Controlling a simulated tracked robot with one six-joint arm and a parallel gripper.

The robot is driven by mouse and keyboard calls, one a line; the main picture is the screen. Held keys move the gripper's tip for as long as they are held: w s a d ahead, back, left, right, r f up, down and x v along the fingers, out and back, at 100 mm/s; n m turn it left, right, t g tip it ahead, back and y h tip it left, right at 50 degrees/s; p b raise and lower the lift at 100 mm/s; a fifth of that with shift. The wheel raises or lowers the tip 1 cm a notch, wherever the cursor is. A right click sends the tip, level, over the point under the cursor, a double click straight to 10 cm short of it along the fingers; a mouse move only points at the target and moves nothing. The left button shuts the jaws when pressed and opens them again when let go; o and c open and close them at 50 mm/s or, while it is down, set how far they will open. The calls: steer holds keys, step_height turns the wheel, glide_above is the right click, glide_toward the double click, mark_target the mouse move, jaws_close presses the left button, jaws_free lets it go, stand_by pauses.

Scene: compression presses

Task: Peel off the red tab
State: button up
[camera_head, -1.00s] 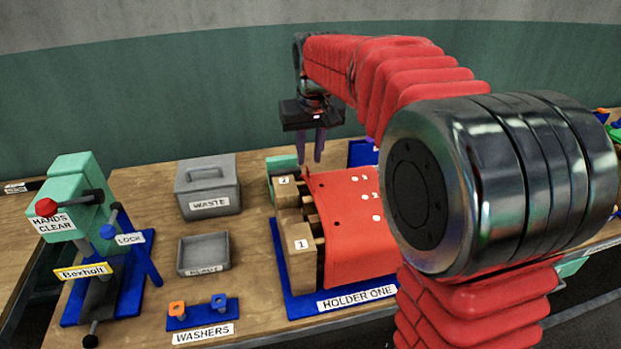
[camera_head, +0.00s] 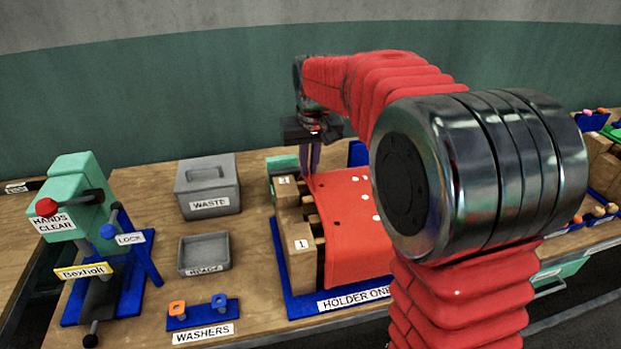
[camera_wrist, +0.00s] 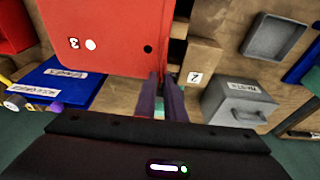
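A large red sheet (camera_head: 352,225) is draped over the holder labelled HOLDER ONE, with its corner by the wooden block marked 2 (camera_head: 287,190). The sheet also fills the upper left of the wrist view (camera_wrist: 105,40). A narrow red edge at this corner is the only tab-like part I can make out. My gripper (camera_head: 311,170) points down at that corner. In the wrist view its two dark fingers (camera_wrist: 161,78) sit beside the sheet's edge with a narrow gap between them. Their tips partly hide the corner, and contact is unclear.
The lidded grey WASTE bin (camera_head: 208,188) stands left of the holder, with a shallow grey tray (camera_head: 204,254) in front of it. A wooden block marked 1 (camera_head: 301,245) stands nearer. The WASHERS stand (camera_head: 203,313) and a green press (camera_head: 77,205) are further left.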

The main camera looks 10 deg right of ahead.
jaws_close()
steer(key=shift+r, duration=0.3)
steer(key=shift+w+v, duration=0.2)
steer(key=shift+v, duration=0.7)
steer(key=shift+w+v, duration=0.25)
steer(key=shift+v, duration=0.65)
steer(key=shift+w+v, duration=0.2)
steer(key=shift+v, duration=0.65)
